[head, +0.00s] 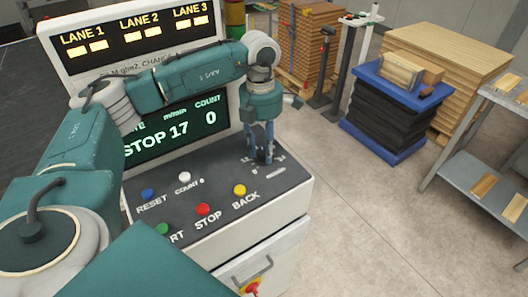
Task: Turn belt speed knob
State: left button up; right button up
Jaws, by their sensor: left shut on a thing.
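The control panel (284,190) slopes in front of me on the machine's front. My left gripper (262,158) points down at the panel's back right, with its fingers shut on the belt speed knob. The fingers cover the knob, so its shape and pointer do not show. Scale marks and a small label lie just right of the fingertips. The display (208,122) above the panel reads STOP, 17 under m/min, and COUNT 0; my arm covers part of it. My right gripper is not in view.
On the panel are a blue RESET button (147,194), a white one (184,177), a red STOP button (202,209), a yellow BACK button (239,190) and a green one (162,229). A lane sign (132,39) stands above. Open floor (365,215) lies right.

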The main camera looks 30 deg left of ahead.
pick_arm(q)
jog(key=n+b, duration=0.1)
jog(key=n, duration=0.3)
jog(key=shift+f+n+b, duration=0.1)
jog(key=shift+n+b, duration=0.2)
jog(key=shift+b, duration=0.05)
jog(key=n+b, duration=0.1)
jog(key=n, duration=0.4)
jog(key=shift+s, duration=0.1)
jog(key=n+b, duration=0.1)
jog(key=n, duration=0.4)
jog(key=shift+d+n+t, duration=0.1)
jog(key=shift+n+t, duration=0.2)
jog(key=shift+n, duration=0.1)
jog(key=n+b, duration=0.1)
jog(key=n, duration=0.4)
jog(key=shift+d, duration=0.1)
jog(key=o, duration=1.1)
jog(key=shift+o, duration=0.2)
jog(key=shift+d, duration=0.1)
jog(key=shift+r, duration=0.2)
